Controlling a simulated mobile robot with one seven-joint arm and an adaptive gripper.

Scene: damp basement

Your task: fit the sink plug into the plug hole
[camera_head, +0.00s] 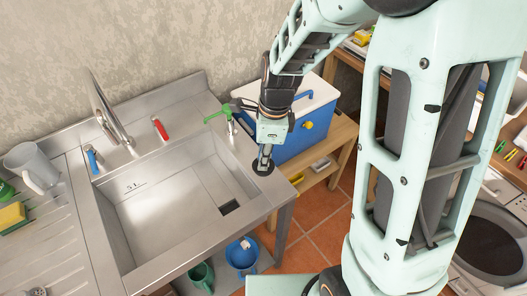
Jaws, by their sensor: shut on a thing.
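My gripper (265,155) points down over the right rim of the steel sink (150,217). It is shut on the sink plug (262,168), a dark round disc under the fingertips. The disc is at the sink's right rim; I cannot tell whether it touches the rim or hangs just above it. A dark, square-looking patch (229,207) lies in the basin floor near its right front corner, to the left of and nearer than the plug. It looks like the plug hole, and nothing covers it.
A tall tap (108,118) stands behind the basin, with blue (92,160) and red (160,128) handles. A green-handled fitting (222,114) stands close to my gripper. A grey jug (32,168) is on the drainboard. A blue cooler (305,123) stands right of the sink. The basin looks mostly empty.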

